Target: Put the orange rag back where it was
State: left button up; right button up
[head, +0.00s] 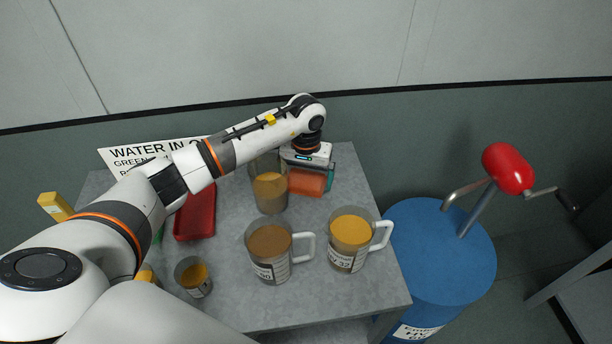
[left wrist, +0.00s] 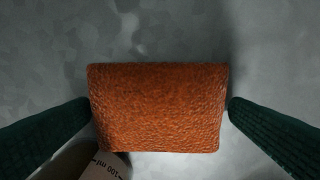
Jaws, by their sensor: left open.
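The orange rag (head: 308,181) is a folded block on the grey table near its back right, under my left gripper (head: 308,172). In the left wrist view the rag (left wrist: 157,108) lies between the two dark green fingers of the left gripper (left wrist: 158,112). The fingers are apart, one on each side, with their tips close to the rag's left and right edges. I cannot tell whether they touch it. My right gripper is not in view.
A clear beaker (head: 270,190) stands just left of the rag. Two handled jugs (head: 268,252) (head: 350,240) and a small cup (head: 193,277) stand nearer. A red tray (head: 196,215) is at left. A blue drum (head: 440,250) with a red-knobbed crank stands right of the table.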

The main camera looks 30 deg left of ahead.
aim_at(306, 180)
pick_arm(q)
jog(key=shift+w+r+b, duration=0.1)
jog(key=shift+r+b, duration=0.25)
jog(key=shift+r, duration=0.2)
notch_tip(306, 180, up, 11)
jog(key=b, duration=0.2)
